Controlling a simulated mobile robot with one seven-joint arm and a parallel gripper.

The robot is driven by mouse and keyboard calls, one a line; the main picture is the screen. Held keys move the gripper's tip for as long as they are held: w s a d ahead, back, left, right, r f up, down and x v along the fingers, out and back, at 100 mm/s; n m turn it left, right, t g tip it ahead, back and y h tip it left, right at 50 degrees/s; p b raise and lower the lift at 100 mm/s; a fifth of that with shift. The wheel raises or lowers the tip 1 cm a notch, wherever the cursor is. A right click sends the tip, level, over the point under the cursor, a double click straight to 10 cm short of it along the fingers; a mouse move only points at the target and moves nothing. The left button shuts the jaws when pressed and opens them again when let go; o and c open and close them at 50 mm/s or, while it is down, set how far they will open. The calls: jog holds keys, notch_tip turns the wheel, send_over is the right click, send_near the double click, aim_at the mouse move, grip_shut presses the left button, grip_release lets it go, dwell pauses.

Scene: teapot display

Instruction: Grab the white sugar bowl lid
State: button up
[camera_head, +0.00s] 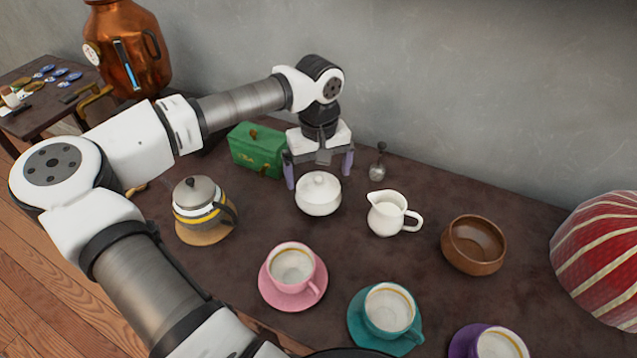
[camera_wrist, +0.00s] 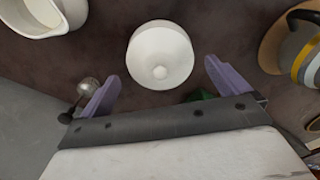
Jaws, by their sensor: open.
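The white sugar bowl (camera_head: 319,202) stands on the dark table with its white lid (camera_head: 319,186) on top; the lid has a small round knob. My gripper (camera_head: 320,177) is open above and just behind the bowl, with its two purple fingers spread wide. In the wrist view the lid (camera_wrist: 161,55) lies ahead of the gap between the fingertips of my gripper (camera_wrist: 163,72), nearer the top of the picture. Nothing is held. The lid hides most of the bowl in the wrist view.
A green box (camera_head: 257,150) stands left of my gripper, and a small metal item (camera_head: 378,165) stands to its right. A white creamer (camera_head: 391,213) is right of the bowl. A striped teapot (camera_head: 202,202) is at left. A pink cup (camera_head: 291,268) stands in front.

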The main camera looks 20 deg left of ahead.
aim_at(318, 184)
notch_tip(318, 184, down, 2)
jog(key=shift+s, duration=0.1)
jog(key=c, duration=1.5)
